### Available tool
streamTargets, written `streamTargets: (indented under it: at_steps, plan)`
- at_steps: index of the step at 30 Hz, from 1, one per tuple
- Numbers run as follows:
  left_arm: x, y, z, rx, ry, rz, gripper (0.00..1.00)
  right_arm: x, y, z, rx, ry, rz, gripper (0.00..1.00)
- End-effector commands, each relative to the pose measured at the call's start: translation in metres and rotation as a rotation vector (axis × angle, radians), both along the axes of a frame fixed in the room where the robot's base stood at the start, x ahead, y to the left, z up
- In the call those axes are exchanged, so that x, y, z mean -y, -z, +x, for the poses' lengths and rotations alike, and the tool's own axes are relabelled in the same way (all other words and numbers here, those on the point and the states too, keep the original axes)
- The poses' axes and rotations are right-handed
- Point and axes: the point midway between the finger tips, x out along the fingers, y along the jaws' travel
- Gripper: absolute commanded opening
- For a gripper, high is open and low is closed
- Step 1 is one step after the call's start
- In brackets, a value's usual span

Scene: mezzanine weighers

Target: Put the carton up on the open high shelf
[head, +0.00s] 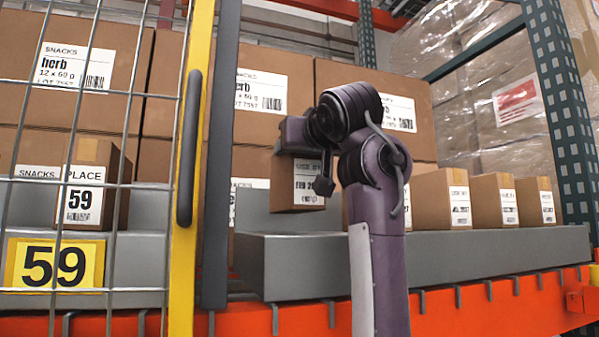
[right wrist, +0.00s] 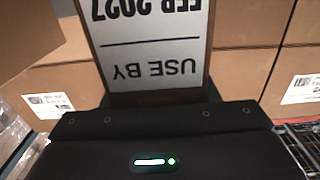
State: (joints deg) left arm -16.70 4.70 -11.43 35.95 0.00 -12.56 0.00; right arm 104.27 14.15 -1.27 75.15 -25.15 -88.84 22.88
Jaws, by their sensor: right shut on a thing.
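The carton (head: 284,187) is small and brown, with a white "USE BY" label. It hangs from my right gripper (head: 300,150) in front of the large boxes, above the level of the grey shelf ledge (head: 420,260). In the right wrist view the carton (right wrist: 150,97) shows its label upside down, close against the gripper (right wrist: 160,115), which is shut on it. The fingertips are mostly hidden. My left gripper is not in view.
Several small cartons (head: 432,200) line the ledge at right. Large "SNACKS herb" boxes (head: 330,85) fill the back. A yellow-framed mesh door (head: 190,130) covers the left, before a "PLACE 59" box (head: 112,195). An orange beam (head: 480,311) runs below.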

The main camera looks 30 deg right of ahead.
Motion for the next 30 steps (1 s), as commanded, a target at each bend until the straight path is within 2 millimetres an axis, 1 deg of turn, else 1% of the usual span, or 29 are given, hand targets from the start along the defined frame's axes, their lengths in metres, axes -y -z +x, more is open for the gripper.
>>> streamTargets:
  at_steps: [6, 9, 17, 20, 21, 26, 30]
  plan:
    - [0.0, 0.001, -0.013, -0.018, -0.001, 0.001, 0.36, -0.001, 0.026, 0.0, 0.001, -0.002, 0.001, 0.0]
    - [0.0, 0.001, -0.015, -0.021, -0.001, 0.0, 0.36, 0.0, 0.034, 0.0, 0.002, -0.001, 0.001, 0.0]
    - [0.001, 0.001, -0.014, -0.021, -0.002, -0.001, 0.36, 0.0, 0.035, -0.001, 0.003, -0.001, 0.001, 0.0]
    - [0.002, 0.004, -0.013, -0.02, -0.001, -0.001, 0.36, 0.0, 0.039, -0.001, 0.002, -0.001, 0.001, 0.0]
    - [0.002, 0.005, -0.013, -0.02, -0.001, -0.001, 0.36, 0.0, 0.04, 0.0, 0.0, 0.0, 0.001, 0.56]
    - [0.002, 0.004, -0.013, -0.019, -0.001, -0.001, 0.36, 0.0, 0.039, 0.0, -0.001, 0.0, 0.001, 0.76]
    - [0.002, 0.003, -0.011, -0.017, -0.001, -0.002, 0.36, 0.0, 0.039, 0.0, -0.001, 0.0, 0.001, 0.76]
